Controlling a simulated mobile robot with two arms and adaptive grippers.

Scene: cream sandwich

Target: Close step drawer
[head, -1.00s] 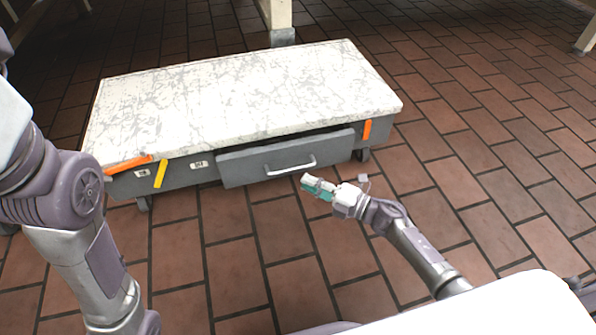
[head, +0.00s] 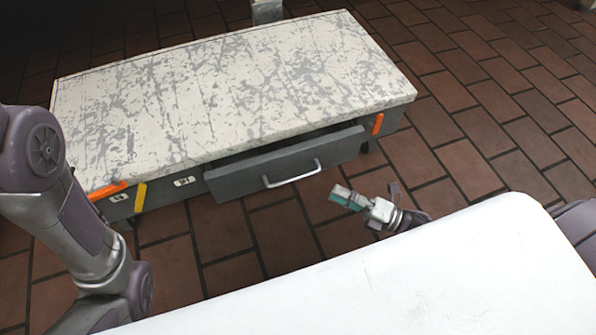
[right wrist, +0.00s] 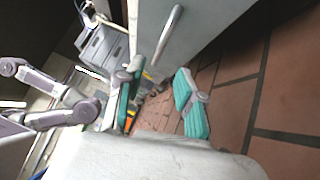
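The grey step drawer (head: 240,178) is part-way out from under the speckled white step top (head: 230,85), with a dark gap above its front. Its silver bar handle (head: 292,178) faces me. My right gripper (head: 343,197) is just right of and in front of the handle, apart from it. In the right wrist view the two teal-padded fingers (right wrist: 158,92) are spread with nothing between them. The drawer front (right wrist: 215,22) and handle (right wrist: 168,38) show just beyond them. My left arm shows at the left, but its gripper is out of sight.
The step unit has orange (head: 107,190) and yellow (head: 140,197) strips on its front left, and an orange strip (head: 377,124) at its right end. Brick floor (head: 500,110) lies clear to the right. Grey cabinets (right wrist: 103,45) show in the right wrist view.

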